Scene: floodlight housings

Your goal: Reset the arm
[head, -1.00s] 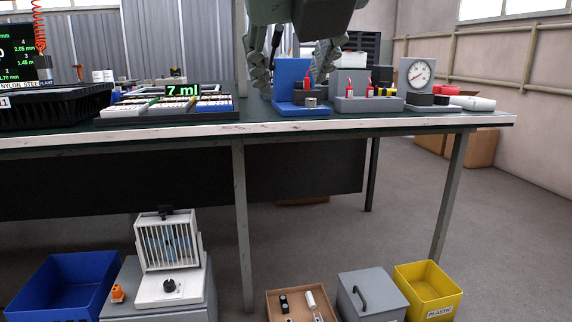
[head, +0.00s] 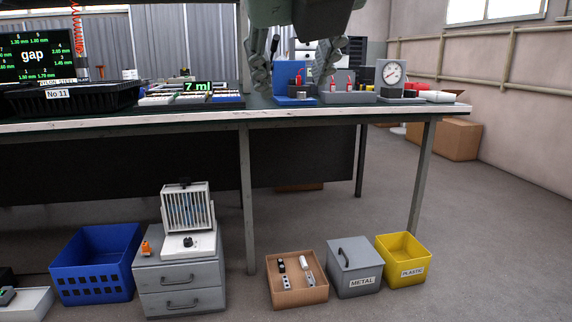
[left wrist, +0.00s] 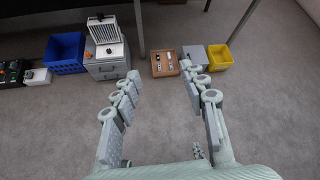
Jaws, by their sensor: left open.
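My left gripper (head: 291,72) hangs from the top of the head view, in front of the table's back part with the blue fixture. Its two fingers are spread apart with nothing between them. In the left wrist view the same gripper (left wrist: 158,100) is open and empty, with bare grey floor between and below its fingers. My right gripper is in neither view.
The workbench (head: 200,119) carries a blue fixture (head: 285,78), a dial gauge (head: 390,73) and a black tray (head: 60,97). The front floor is clear.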

